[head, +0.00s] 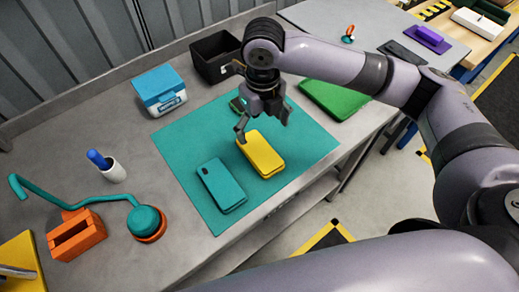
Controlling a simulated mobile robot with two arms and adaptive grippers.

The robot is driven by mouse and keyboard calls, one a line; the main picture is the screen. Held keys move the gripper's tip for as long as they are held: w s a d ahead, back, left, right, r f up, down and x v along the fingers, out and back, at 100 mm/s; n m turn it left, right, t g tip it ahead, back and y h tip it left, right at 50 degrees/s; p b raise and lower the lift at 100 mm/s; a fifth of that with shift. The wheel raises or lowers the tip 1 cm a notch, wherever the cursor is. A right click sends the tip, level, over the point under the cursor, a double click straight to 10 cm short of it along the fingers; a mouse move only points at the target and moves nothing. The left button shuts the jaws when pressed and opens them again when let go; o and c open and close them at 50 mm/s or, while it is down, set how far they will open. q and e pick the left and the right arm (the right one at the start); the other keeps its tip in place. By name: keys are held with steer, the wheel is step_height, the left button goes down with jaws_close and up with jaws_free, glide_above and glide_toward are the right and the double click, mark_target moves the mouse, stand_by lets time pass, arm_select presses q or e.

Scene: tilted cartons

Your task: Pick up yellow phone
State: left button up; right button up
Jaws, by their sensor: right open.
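The yellow phone (261,154) lies flat on a teal mat (184,137) on the grey table. A teal phone (221,185) lies on the mat to its lower left. My right gripper (263,121) is open, with its fingers pointing down just behind the far end of the yellow phone. One finger hangs close to the phone's upper left corner; I cannot tell whether it touches. My left gripper is not in view.
A blue box (160,89) and a black bin (211,57) stand behind the mat. A green flat object (334,99) lies right of it. An orange holder (76,236), a teal lamp (146,221) and a white cup (116,172) stand at left.

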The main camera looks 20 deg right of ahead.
glide_above(262, 153)
step_height(262, 153, down, 4)
steer(key=shift+w+f+p, duration=0.1)
steer(key=shift+f+p, duration=0.1)
steer(key=shift+p, duration=0.1)
steer(key=shift+f, duration=0.45)
step_height(262, 153, down, 4)
steer(key=shift+f+p, duration=0.2)
steer(key=shift+p, duration=0.7)
steer(key=shift+f, duration=0.3)
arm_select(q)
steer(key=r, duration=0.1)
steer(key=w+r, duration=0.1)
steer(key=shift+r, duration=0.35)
arm_select(e)
steer(key=shift+c, duration=0.3)
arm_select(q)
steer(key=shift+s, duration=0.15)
arm_select(e)
steer(key=c, duration=1.3)
